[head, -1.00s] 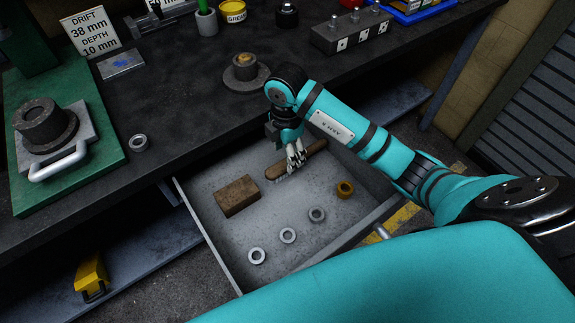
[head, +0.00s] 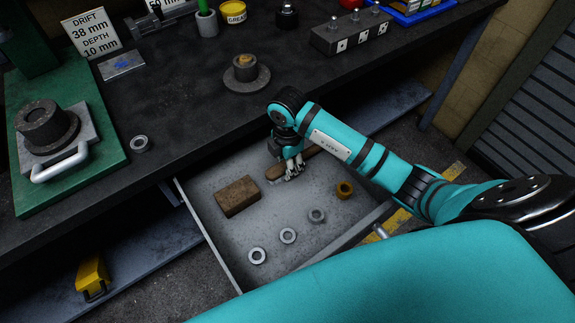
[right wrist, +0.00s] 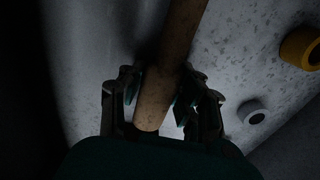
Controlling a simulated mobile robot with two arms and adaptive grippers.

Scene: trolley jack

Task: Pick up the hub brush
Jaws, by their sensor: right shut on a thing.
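The hub brush (head: 276,171) is a long wooden-handled brush lying in the open grey drawer, near its back side. My right gripper (head: 293,168) reaches down into the drawer and covers part of the brush. In the right wrist view the brown handle (right wrist: 168,62) runs between the two fingers of my right gripper (right wrist: 164,105), which are shut on it. I cannot tell whether the brush is clear of the drawer floor. My left gripper is not in view.

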